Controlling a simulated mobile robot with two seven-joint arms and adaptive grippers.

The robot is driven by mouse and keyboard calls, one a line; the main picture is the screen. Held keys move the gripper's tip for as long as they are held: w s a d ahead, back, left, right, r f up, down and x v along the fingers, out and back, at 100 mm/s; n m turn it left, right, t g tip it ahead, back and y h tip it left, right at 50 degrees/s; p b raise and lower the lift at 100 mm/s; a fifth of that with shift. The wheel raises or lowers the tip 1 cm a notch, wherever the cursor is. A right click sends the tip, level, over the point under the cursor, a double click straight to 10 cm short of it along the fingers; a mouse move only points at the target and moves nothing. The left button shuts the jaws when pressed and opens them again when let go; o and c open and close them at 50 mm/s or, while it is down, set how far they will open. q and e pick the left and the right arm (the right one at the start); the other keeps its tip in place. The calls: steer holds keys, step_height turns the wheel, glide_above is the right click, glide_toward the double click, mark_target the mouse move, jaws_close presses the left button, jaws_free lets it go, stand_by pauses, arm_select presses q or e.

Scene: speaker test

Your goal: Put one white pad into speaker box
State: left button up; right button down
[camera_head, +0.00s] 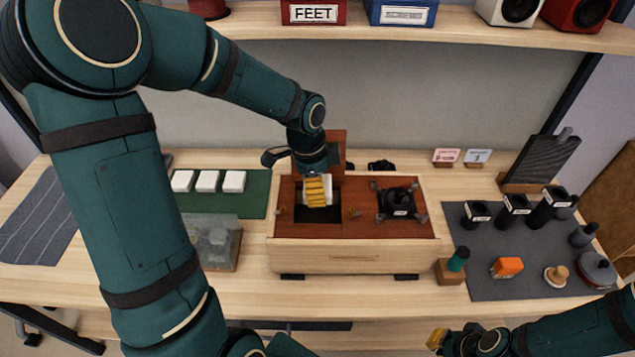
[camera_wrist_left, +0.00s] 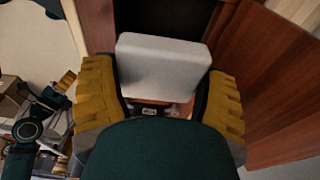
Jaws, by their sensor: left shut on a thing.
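My left gripper (camera_head: 316,190) is over the square opening on the left side of the speaker box (camera_head: 350,257). It is shut on a white pad (camera_wrist_left: 163,67), which sits between the yellow fingers (camera_wrist_left: 165,98) in the left wrist view. The pad is partly inside or just above the dark opening; how deep it is I cannot tell. Several other white pads (camera_head: 207,181) lie in a row on a green mat (camera_head: 255,196) left of the box. My right gripper (camera_head: 437,339) is at the bottom edge, away from the box; its finger state is unclear.
A black round part (camera_head: 399,201) sits in the box's right side. A grey mat (camera_head: 480,285) with tools and an orange block (camera_head: 507,267) lies to the right. A clear-lidded tray (camera_head: 213,243) stands left of the box. Bins and speakers stand on the shelf (camera_head: 460,25) above.

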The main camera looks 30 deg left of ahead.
arm_select(q)
step_height(320, 180, down, 6)
steer(key=b, duration=0.4)
steer(key=shift+f, duration=0.15)
steer(key=shift+s+f+b, duration=0.2)
steer(key=shift+f+b, duration=0.1)
steer(key=shift+b, duration=0.15)
steer(key=shift+s+f, duration=0.1)
steer(key=shift+f, duration=0.1)
steer(key=shift+c, duration=1.2)
steer(key=o, duration=0.8)
steer(key=r, duration=0.4)
steer(key=a+r, duration=0.1)
steer(key=r, duration=0.7)
steer(key=shift+s+a+r, duration=0.2)
steer(key=shift+s+r, duration=0.05)
steer(key=shift+r, duration=0.15)
